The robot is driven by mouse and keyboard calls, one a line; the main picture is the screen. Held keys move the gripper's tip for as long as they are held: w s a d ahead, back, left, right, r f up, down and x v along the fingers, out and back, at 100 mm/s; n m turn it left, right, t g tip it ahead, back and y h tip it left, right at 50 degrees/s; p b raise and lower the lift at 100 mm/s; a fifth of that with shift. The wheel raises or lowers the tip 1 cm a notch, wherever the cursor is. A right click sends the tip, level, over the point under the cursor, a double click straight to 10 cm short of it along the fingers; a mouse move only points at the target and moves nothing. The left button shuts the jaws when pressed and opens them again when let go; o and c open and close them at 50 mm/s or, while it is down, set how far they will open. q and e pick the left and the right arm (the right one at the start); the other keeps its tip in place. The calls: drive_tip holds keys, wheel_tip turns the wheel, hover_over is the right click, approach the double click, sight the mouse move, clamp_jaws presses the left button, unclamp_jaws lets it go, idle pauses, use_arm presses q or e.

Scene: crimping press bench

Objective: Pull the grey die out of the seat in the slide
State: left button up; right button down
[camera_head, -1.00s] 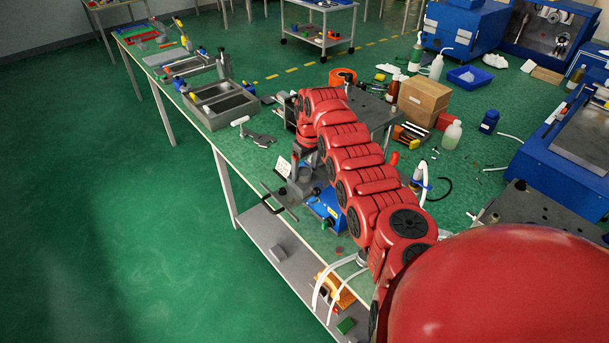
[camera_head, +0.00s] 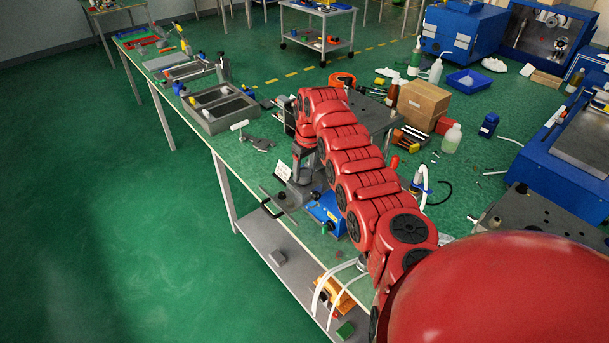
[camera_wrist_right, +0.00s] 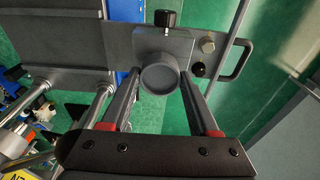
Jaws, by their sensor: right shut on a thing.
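The grey die (camera_wrist_right: 160,76) is a round, cup-like piece in the right wrist view, at the slide's near edge. The slide (camera_wrist_right: 218,47) is a flat dark grey plate with a black knob (camera_wrist_right: 166,18) behind the die and a bar handle (camera_wrist_right: 241,62) at its right end. My right gripper (camera_wrist_right: 160,88) has one finger on each side of the die and is shut on it. Whether the die still sits in its seat cannot be told. In the head view, my right gripper (camera_head: 303,164) points down at the press on the bench, partly hidden. My left gripper is not in view.
Two metal guide rods (camera_wrist_right: 90,105) run left of the fingers. In the head view, a blue device (camera_head: 326,212) stands close to the gripper, and a grey tray (camera_head: 217,107) lies farther along the bench (camera_head: 190,122). A cardboard box (camera_head: 423,101) stands behind my arm.

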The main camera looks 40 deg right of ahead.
sight(304, 174)
wheel_tip(304, 174, up, 8)
drive_tip(key=b, duration=0.3)
wheel_tip(304, 174, up, 4)
drive_tip(key=shift+r+p, duration=0.1)
drive_tip(key=shift+p, duration=0.9)
drive_tip(key=shift+f, duration=0.2)
